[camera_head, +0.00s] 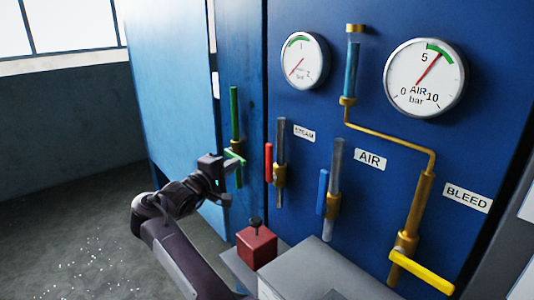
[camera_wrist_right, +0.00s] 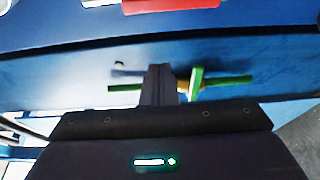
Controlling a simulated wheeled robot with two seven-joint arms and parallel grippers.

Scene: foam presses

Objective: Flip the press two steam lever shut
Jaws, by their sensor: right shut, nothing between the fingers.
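The steam lever (camera_head: 269,162) is a red handle beside the STEAM label (camera_head: 304,133); it stands upright along its pipe (camera_head: 281,140). My right gripper (camera_head: 229,190) is shut and empty, left of the red lever and apart from it. It is close to a green lever (camera_head: 235,157) on a green pipe (camera_head: 234,105). In the right wrist view the shut fingers (camera_wrist_right: 160,84) are just left of the green lever (camera_wrist_right: 196,82); I cannot tell if they touch it. A red part (camera_wrist_right: 170,5) shows at that view's top edge. My left gripper is not in view.
A blue AIR lever (camera_head: 322,192) stands upright, right of the red one. A yellow BLEED lever (camera_head: 421,271) lies across its pipe. A red box (camera_head: 256,247) with a black knob is below the steam pipe. Open floor (camera_head: 80,220) lies at left.

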